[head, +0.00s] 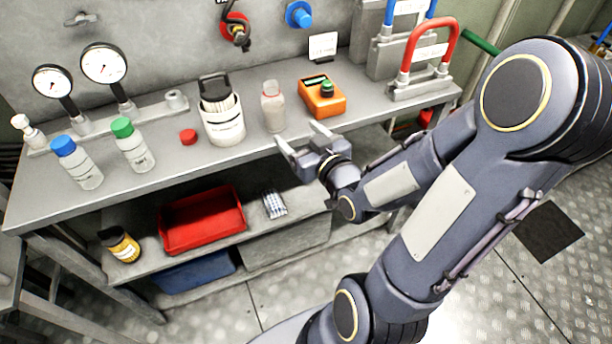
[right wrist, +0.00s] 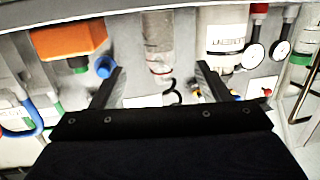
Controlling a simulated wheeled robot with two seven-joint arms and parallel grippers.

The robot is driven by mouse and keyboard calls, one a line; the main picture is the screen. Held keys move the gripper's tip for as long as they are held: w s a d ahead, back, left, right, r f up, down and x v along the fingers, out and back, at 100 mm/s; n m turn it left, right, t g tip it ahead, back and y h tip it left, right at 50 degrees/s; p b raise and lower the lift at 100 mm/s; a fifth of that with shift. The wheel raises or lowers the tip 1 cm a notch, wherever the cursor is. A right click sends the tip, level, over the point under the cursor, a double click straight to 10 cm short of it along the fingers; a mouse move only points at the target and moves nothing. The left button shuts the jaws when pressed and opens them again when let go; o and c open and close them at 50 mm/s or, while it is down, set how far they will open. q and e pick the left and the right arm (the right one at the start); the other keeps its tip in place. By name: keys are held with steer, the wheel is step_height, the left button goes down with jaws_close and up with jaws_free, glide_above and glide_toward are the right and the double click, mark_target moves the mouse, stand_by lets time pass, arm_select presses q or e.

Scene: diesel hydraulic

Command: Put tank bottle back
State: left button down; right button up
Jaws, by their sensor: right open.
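A clear bottle with greyish contents (head: 273,108) stands upright on the bench, between a white container and an orange device. No readable label marks it as the tank bottle. A blue-capped bottle (head: 77,163) and a green-capped bottle (head: 133,146) stand further left. My right gripper (head: 300,134) is open and empty at the bench's front edge, in front of the clear bottle and apart from it. In the right wrist view, the clear bottle (right wrist: 158,42) lies between and beyond the two spread fingers (right wrist: 159,72). My left gripper is not in view.
The white container (head: 222,121) and orange device (head: 322,98) flank the clear bottle closely. A loose red cap (head: 188,137) lies on the bench. Two gauges (head: 103,63) stand at the back left. A red tray (head: 203,222) and yellow-labelled jar (head: 121,246) are on the lower shelf.

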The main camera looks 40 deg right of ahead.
steer(key=s+a+g+y, duration=0.2)
steer(key=s+a+g, duration=0.3)
steer(key=s, duration=0.3)
steer(key=s+a+g+y, duration=0.3)
steer(key=s+a+g, duration=0.2)
steer(key=s, duration=0.4)
steer(key=shift+a+f+m+g, duration=0.3)
steer(key=shift+f+m+g, duration=0.1)
steer(key=shift+g, duration=0.2)
steer(key=shift+r, duration=0.1)
steer(key=shift+r+p, duration=2.65)
steer(key=shift+p, duration=0.1)
